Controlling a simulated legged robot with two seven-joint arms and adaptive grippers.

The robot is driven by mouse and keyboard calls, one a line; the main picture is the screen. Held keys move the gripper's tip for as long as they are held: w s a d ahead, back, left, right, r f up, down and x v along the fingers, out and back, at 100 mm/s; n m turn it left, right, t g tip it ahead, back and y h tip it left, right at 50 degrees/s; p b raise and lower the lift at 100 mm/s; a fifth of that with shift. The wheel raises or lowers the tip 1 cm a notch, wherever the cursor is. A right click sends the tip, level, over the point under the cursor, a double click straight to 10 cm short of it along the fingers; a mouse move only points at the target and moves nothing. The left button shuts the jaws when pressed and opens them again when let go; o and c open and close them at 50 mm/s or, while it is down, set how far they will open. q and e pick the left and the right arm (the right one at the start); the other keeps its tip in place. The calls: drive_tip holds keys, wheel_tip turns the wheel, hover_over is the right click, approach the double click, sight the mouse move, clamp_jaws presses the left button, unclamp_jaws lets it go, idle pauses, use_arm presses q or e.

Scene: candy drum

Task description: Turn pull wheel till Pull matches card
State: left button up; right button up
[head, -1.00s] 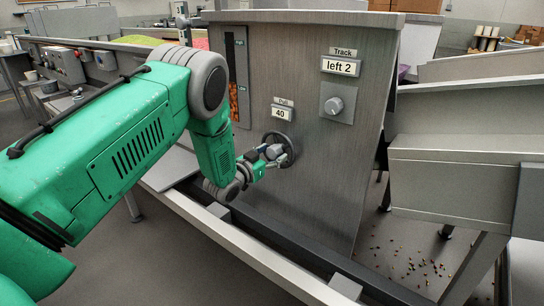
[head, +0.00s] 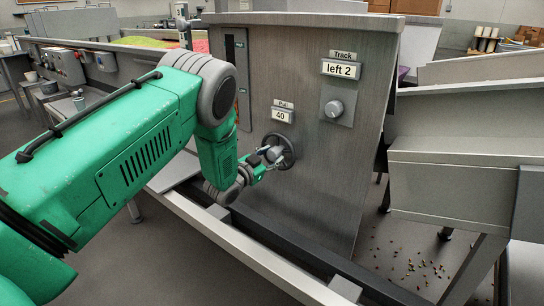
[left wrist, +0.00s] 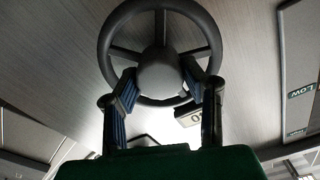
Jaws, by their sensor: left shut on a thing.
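The dark pull wheel (head: 288,146) is on the grey slanted panel, below the Pull display (head: 282,116), which reads 40. My left gripper (head: 271,154) is at the wheel. In the left wrist view the wheel (left wrist: 163,70) shows as a spoked ring with a round hub, and the two fingers of my left gripper (left wrist: 165,90) close on the hub from both sides. In that view the Pull display (left wrist: 189,119) is partly hidden behind a finger. I see no card in these views. My right gripper is not in view.
A level window (head: 236,58) is at the left, partly hidden by my arm. A metal rail (head: 262,257) runs below. Spilled candies (head: 415,270) lie on the floor.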

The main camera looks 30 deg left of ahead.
use_arm(q)
drive_tip(key=m, duration=0.3)
drive_tip(key=shift+f+m, duration=0.1)
drive_tip(key=shift+m, duration=0.3)
drive_tip(key=m, duration=0.3)
drive_tip(key=shift+d+f+m, duration=0.1)
drive_tip(key=shift+m, duration=0.2)
drive_tip(key=m, duration=0.3)
drive_tip(key=shift+f, duration=0.1)
drive_tip(key=shift+s+f+m, duration=0.1)
drive_tip(key=shift+m, duration=1.8)
drive_tip(key=shift+d+f, duration=0.1)
drive_tip(key=o, duration=1)
drive_tip(key=shift+o, duration=0.8)
drive_tip(key=shift+r, duration=0.2)
